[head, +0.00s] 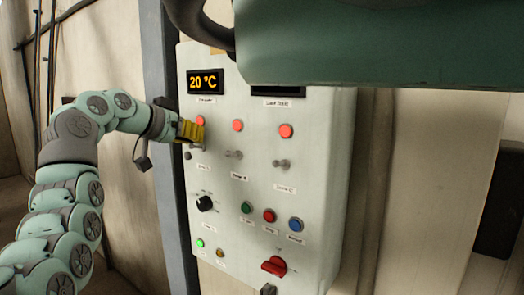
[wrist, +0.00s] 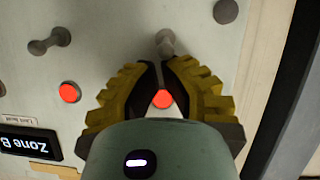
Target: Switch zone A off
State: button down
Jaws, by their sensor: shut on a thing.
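A pale control panel (head: 265,205) carries a row of three toggle switches under three lit red lamps. My gripper (head: 190,131) is at the leftmost switch, whose label below reads unclearly, probably zone A. In the wrist view, my gripper (wrist: 162,68) has its yellow ribbed fingers shut around the pale lever of the leftmost toggle (wrist: 166,42). The lit red lamp of that column (wrist: 162,99) shows between the fingers. The lever is partly hidden by the fingertips. The middle toggle (head: 234,155) and the right toggle (head: 282,164) are free.
A display (head: 205,82) reads 20 °C. A second display (wrist: 30,141) reads Zone B. A black knob (head: 204,203), green, red and blue buttons, and a red rotary switch (head: 273,266) sit lower. A large teal body overhangs the panel's upper right.

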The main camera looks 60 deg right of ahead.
jog(key=shift+a+f+h+b, duration=0.2)
jog(key=shift+f+h+b, duration=0.25)
jog(key=shift+b, duration=1.2)
jog(key=h+b, duration=0.1)
jog(key=b, duration=0.2)
jog(key=f+h+b, duration=0.1)
jog(key=h+b, duration=0.1)
jog(key=b, duration=0.2)
jog(key=shift+a+f+b, duration=0.2)
jog(key=shift+a+b, duration=0.1)
jog(key=shift+a, duration=0.05)
jog(key=shift+r+p, duration=0.35)
jog(key=shift+r, duration=0.15)
jog(key=shift+a, duration=0.1)
